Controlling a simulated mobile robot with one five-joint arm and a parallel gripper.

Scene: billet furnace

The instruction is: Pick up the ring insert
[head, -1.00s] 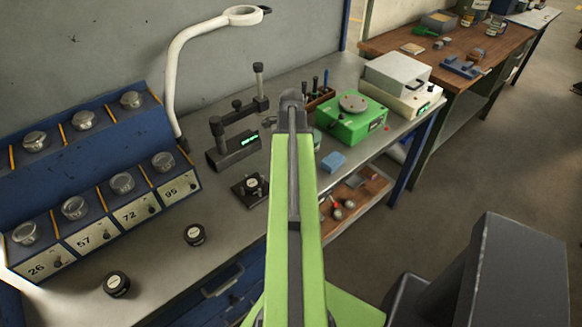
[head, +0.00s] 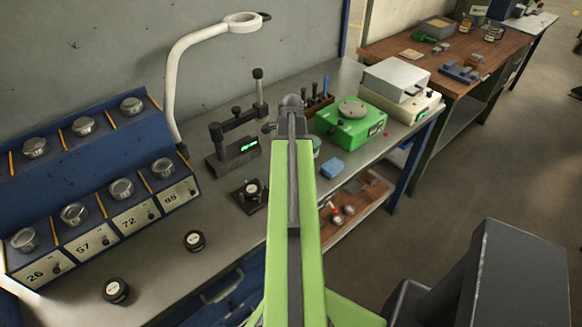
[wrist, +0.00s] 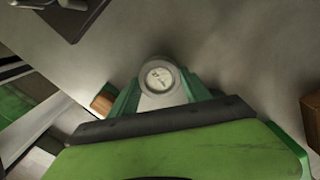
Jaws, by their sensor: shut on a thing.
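A round grey ring insert (wrist: 143,79) with a pale, marked face sits between the tips of my gripper (wrist: 160,88) in the wrist view. The green fingers are shut on it from both sides. A grey bench surface lies behind it; I cannot tell whether the ring insert touches it. In the head view my green arm hides the gripper and the ring insert.
A rack of numbered drawers (head: 118,225) stands left on the bench. Two black round pieces, one front (head: 116,291) and one farther back (head: 194,240), lie before it. A measuring stand (head: 233,150), a green device (head: 340,125) and a blue block (head: 331,165) stand near my arm.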

